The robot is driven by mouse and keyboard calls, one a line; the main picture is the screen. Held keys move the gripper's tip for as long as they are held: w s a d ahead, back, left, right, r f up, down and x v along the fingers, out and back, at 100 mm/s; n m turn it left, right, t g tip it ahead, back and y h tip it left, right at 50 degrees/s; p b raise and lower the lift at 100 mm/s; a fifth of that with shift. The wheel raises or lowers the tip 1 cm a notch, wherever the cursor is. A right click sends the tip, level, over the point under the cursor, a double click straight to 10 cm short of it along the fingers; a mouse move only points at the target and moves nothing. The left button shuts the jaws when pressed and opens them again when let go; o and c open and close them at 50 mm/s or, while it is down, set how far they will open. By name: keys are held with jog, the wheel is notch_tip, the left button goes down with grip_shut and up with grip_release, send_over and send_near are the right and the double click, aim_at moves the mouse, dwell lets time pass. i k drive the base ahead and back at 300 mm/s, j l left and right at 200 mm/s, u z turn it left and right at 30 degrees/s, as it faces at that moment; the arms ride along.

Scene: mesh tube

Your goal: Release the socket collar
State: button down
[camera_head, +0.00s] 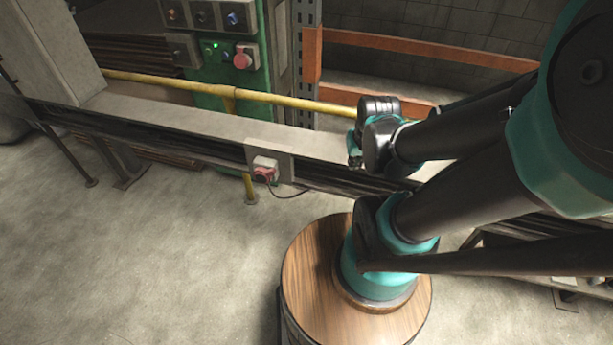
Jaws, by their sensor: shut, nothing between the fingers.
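The socket (264,169) is a small white housing with a red front, on a grey mounting plate on the side of the long grey rail. A dark cable runs from its underside to the right. The red part may be the collar; its exact state is too small to tell. My arm comes in from the right, and its wrist (379,140) is above the rail, to the right of the socket and apart from it. I cannot make out my gripper's fingers; the wrist appears to hide them.
The grey rail (190,128) crosses the view, with a yellow pipe (180,84) behind it. A green cabinet with a red button (243,57) and a green light stands at the back. Orange bars (430,45) are at the back right.

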aim_at(269, 172)
jog(key=k+l+z, duration=0.3)
jog(key=k, duration=0.15)
jog(key=k+l+z, duration=0.3)
jog(key=k, duration=0.15)
jog(key=k+l, duration=0.2)
jog(key=k, duration=0.2)
